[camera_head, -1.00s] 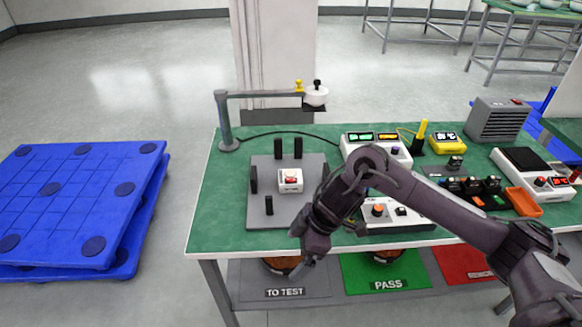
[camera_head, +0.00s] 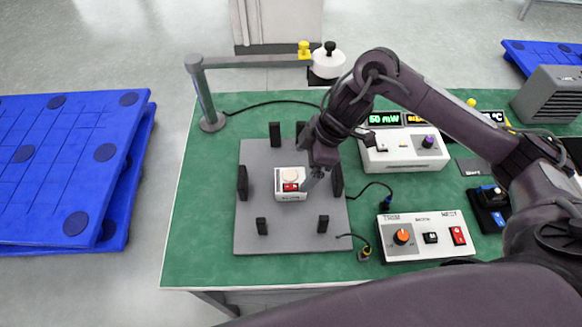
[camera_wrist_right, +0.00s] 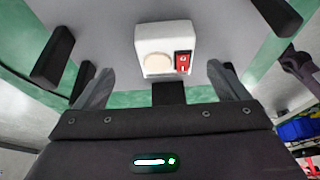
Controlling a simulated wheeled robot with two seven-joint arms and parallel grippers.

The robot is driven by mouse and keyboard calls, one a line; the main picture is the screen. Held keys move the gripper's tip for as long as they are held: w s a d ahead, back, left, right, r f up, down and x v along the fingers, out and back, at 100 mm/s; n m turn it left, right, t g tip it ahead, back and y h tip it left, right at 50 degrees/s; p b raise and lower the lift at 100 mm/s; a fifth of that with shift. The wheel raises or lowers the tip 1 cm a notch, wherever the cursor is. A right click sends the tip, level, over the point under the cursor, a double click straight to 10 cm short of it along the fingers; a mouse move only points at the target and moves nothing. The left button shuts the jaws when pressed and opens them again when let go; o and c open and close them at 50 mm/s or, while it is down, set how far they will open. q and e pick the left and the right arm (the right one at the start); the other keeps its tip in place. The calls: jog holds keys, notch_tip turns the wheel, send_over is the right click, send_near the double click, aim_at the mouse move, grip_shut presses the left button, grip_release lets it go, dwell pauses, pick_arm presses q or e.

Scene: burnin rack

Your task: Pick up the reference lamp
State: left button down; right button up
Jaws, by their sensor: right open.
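The reference lamp appears to be the small white box (camera_head: 291,190) with a cream round dome and a red switch. It sits on the grey fixture plate (camera_head: 262,228) among several black posts. In the right wrist view, the lamp (camera_wrist_right: 167,48) lies just beyond the fingertips, roughly centred between them. My right gripper (camera_head: 312,178) is at the lamp's right side in the head view, partly hidden by its own wrist. In the wrist view, its fingers (camera_wrist_right: 163,84) are wide apart with nothing between them. My left gripper is not in view.
A grey post with an arm (camera_head: 208,100) carries a white round head (camera_head: 329,62) behind the plate. A meter box (camera_head: 402,152) and a trim box (camera_head: 427,237) stand to the right with cables. Green table is bare at the plate's left.

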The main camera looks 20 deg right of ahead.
aim_at(291, 180)
jog(key=shift+s+a+f, duration=0.25)
jog(key=shift+a+f, duration=0.6)
jog(key=shift+f, duration=0.3)
jog(key=x, duration=0.3)
jog(key=shift+w+a+f+p, duration=0.15)
jog(key=shift+a+f+p, duration=0.15)
jog(key=shift+p, duration=0.1)
jog(key=shift+w+a+f, duration=0.1)
jog(key=shift+f, duration=0.2)
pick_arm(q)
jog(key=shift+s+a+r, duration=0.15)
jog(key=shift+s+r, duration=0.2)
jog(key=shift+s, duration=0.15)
pick_arm(e)
jog(key=c, duration=1.2)
jog(key=shift+o, duration=0.2)
jog(key=shift+r, duration=0.15)
